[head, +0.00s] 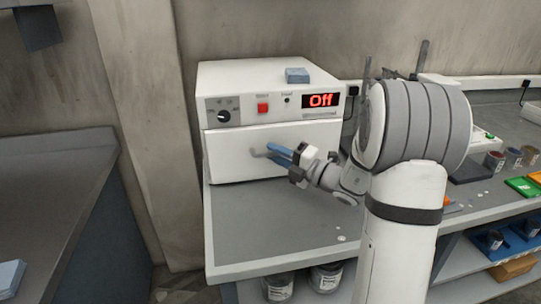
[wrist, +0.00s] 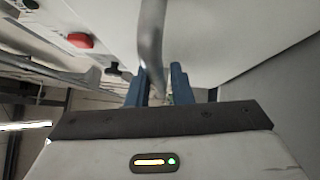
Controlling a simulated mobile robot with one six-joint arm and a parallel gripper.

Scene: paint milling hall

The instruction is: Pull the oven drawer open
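The oven (head: 262,105) is a white box on a grey bench, with a red "Off" display. Its drawer front (head: 228,155) looks flush with the body, so the drawer appears shut. A grey bar handle (head: 258,151) sticks out of the front. My gripper (head: 280,152), with blue fingers, is at the handle. In the wrist view the handle (wrist: 151,40) runs down between the fingertips of my gripper (wrist: 160,80). A light gap shows beside the right finger, so the fingers look open around the bar. The handle's far end is partly hidden by the fingers.
A red button (head: 263,108) and a dark knob (head: 223,116) sit on the oven panel. A small blue block (head: 297,75) lies on top. The bench top (head: 270,225) before the drawer is clear. Jars and trays stand at the right.

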